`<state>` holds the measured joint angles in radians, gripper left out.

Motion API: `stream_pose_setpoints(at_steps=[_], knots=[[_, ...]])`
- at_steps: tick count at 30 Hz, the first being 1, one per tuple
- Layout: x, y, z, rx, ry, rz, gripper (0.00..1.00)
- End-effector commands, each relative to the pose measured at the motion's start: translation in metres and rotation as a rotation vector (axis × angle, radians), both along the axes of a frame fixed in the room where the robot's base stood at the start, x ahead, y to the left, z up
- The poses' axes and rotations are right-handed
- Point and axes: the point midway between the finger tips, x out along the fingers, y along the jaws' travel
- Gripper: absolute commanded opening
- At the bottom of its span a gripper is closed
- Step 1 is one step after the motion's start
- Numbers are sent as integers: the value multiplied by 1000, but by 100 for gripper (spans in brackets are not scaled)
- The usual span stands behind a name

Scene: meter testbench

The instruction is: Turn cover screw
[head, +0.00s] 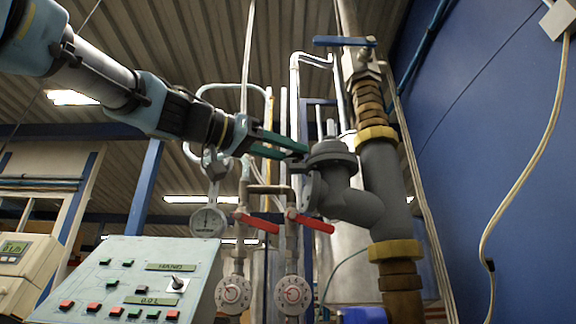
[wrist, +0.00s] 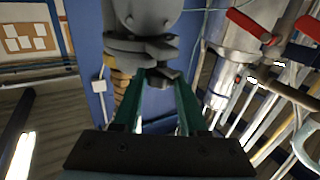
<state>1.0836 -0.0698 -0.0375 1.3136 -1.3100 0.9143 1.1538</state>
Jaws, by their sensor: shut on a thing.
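A dark grey metal fitting with a round flanged cover (head: 332,152) is joined to the thick vertical pipe in the head view. The grey fitting also fills the top middle of the wrist view (wrist: 142,14). My gripper (head: 303,149) reaches in from the left, its green fingers against the left side of the cover. In the wrist view my gripper (wrist: 161,74) is shut on a small dark grey piece, which seems to be the cover screw (wrist: 160,80), beside the flange plates. In the head view the fingers and cover hide the screw.
A blue-handled valve (head: 345,42) sits above on the pipe. A control panel (head: 130,275) stands at lower left. A blue wall (head: 490,130) bounds the right.

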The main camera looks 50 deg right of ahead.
Motion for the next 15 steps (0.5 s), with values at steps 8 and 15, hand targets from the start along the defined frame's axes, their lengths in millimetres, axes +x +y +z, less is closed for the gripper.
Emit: stream_pose_setpoints(at_steps=[8, 15], knots=[[0, 0, -1, 3, 0, 12, 0], [0, 0, -1, 2, 0, 11, 60]])
